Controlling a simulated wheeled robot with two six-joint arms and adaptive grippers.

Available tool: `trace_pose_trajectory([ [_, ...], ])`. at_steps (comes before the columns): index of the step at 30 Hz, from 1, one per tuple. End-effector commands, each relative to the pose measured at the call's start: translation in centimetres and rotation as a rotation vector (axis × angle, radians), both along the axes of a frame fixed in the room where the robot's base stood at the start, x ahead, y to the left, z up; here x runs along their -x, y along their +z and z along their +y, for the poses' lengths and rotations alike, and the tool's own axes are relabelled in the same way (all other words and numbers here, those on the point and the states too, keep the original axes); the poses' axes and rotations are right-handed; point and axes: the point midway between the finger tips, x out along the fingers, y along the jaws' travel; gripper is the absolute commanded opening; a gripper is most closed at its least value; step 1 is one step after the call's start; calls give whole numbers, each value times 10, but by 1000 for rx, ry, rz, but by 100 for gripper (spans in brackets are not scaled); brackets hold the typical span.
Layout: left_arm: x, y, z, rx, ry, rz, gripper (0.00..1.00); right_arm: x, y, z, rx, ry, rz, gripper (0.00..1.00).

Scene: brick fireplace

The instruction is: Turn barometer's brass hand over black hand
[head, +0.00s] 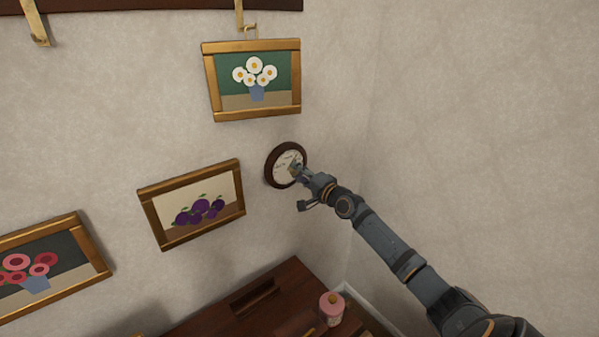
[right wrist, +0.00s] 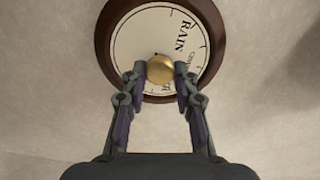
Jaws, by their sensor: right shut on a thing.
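The barometer (head: 270,165) hangs on the wall, a round white dial in a dark brown rim. In the right wrist view its dial (right wrist: 140,38) shows the word RAIN and part of another word. My right gripper (head: 297,170) is at the dial. In the right wrist view my right gripper (right wrist: 160,72) is shut on the round brass knob (right wrist: 160,68) at the dial's centre. The brass hand and the black hand cannot be made out; the gripper and knob cover part of the dial. My left gripper is not in view.
A daisy picture (head: 257,82) hangs above the barometer, a plum picture (head: 192,204) to its left, and a red flower picture (head: 45,268) farther left. The right wall is bare.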

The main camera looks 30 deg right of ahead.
Motion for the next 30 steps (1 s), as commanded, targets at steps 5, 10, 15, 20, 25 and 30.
trace_pose_trajectory([
  [5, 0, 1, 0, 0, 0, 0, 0, 0, -1, 1, -23, 2, 3, 0],
  [10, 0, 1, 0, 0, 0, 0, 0, 0, -1, 1, -25, 2, 2, 0],
  [15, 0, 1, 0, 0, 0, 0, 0, 0, 0, 1, -24, 2, 2, 0],
  [20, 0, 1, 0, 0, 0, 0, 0, 0, 0, 1, -23, 2, 2, 47],
  [25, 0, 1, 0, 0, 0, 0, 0, 0, 0, 1, -22, 1, 1, 52],
  [30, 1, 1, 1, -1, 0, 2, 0, 0, 1, 0, -21, 1, 1, 52],
])
